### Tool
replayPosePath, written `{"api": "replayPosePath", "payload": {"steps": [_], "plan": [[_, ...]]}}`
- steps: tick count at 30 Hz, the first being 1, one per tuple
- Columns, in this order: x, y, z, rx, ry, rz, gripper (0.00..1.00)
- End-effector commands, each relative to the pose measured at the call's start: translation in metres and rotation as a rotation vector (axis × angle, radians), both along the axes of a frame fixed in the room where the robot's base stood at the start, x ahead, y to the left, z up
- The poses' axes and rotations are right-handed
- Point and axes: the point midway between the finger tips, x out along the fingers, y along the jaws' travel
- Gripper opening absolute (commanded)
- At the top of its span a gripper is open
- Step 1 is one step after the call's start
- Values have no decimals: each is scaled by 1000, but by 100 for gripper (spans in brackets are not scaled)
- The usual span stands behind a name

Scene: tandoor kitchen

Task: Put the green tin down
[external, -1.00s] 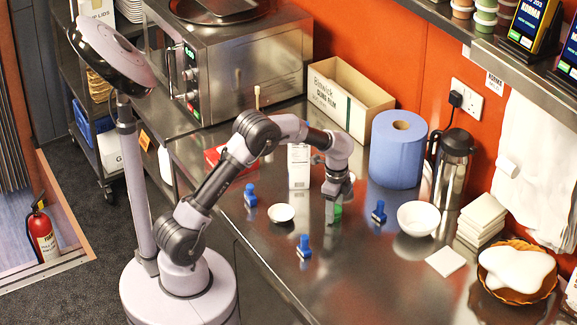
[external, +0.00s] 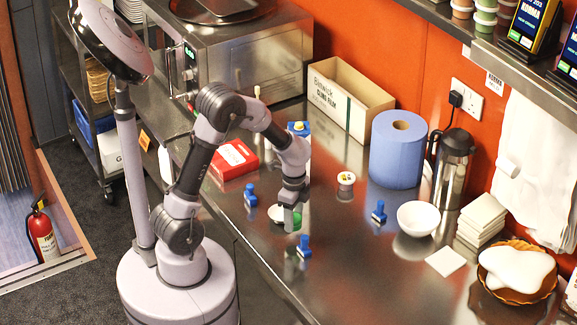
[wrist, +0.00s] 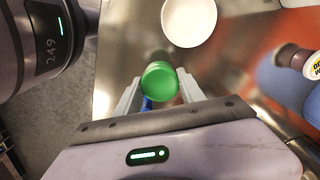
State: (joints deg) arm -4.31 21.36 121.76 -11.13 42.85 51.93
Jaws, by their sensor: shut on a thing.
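The green tin (wrist: 159,82) is held between the two fingers of my gripper (wrist: 160,92) in the wrist view. In the external view the tin (external: 296,222) shows as a small green patch at the fingertips of my gripper (external: 291,212), which points down. The gripper is over the front part of the steel counter (external: 335,260). I cannot tell whether the tin touches the counter.
Blue-handled stamps stand close by: one (external: 304,247) just in front, one (external: 250,195) at left, one (external: 379,212) at right. A small tub (external: 346,181), blue paper roll (external: 398,150), white bowl (external: 417,218) and flask (external: 452,170) are farther off.

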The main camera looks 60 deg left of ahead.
Motion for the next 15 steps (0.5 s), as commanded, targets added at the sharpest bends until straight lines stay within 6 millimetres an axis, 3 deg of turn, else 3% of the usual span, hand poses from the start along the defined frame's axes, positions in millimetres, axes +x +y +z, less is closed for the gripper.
{"api": "replayPosePath", "payload": {"steps": [11, 15], "plan": [[-4, -1, 55, 0, -2, -4, 3], [-1, -24, 55, 0, 0, -181, 3]]}}
